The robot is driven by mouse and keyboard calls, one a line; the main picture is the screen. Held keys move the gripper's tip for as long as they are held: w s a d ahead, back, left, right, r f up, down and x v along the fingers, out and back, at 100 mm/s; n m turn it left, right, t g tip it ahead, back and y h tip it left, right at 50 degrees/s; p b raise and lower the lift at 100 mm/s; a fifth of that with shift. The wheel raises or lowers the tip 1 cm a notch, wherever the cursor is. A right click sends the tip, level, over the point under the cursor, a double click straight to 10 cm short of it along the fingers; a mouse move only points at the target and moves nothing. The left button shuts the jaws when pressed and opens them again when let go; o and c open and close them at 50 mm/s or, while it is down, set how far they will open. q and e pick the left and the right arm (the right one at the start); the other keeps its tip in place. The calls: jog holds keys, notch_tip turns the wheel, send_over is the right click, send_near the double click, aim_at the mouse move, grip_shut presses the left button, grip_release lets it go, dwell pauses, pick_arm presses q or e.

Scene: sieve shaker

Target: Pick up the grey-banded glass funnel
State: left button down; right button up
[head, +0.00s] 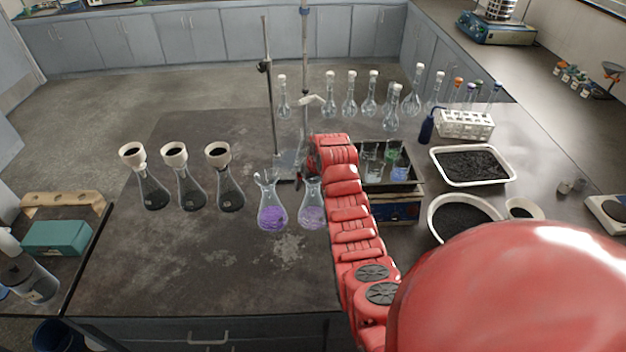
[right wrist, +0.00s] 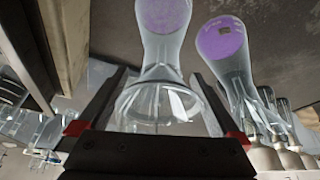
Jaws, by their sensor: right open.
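A clear glass funnel (right wrist: 158,103) sits in the mouth of a flask holding purple liquid (right wrist: 165,15). In the head view this funnel (head: 312,184) is on the right one of two purple flasks, just below my right gripper. In the right wrist view my right gripper (right wrist: 161,80) is open, with one dark finger on each side of the funnel. I cannot tell whether either finger touches it. The other purple flask (head: 272,214) stands just to the left. My left gripper is not in view.
Several dark flasks with white funnels (head: 174,153) stand to the left. A clamp stand (head: 268,100) rises behind the purple flasks. The front left of the bench is clear.

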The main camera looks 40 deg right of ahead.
jog(key=shift+c, duration=0.2)
jog(key=c, duration=1.1)
